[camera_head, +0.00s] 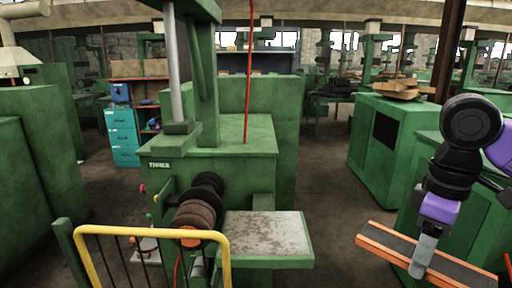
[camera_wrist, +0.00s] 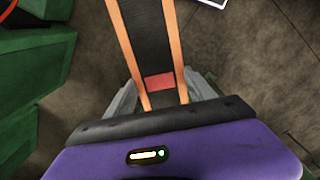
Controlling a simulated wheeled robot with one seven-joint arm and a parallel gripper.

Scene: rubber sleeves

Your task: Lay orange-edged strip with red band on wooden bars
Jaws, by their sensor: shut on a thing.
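The orange-edged strip (camera_head: 388,244) has a dark middle and orange long edges. My gripper (camera_head: 421,264) is shut on it and holds it in the air at the lower right of the head view, sloping down to the right. In the wrist view the strip (camera_wrist: 148,35) runs away from my gripper (camera_wrist: 160,96), with a grey finger on each side. Its red band (camera_wrist: 159,82) shows between the fingers. The near end of the strip is hidden behind my wrist. Pale wooden pieces (camera_head: 398,88) lie stacked on a green cabinet; I cannot tell whether these are the wooden bars.
A green machine (camera_head: 215,165) with a worn metal table (camera_head: 265,235) stands in the middle. A yellow rail (camera_head: 150,230) is at the front left. Green cabinets (camera_head: 385,140) stand on the right. Bare floor (camera_head: 325,185) lies between the machine and the cabinets.

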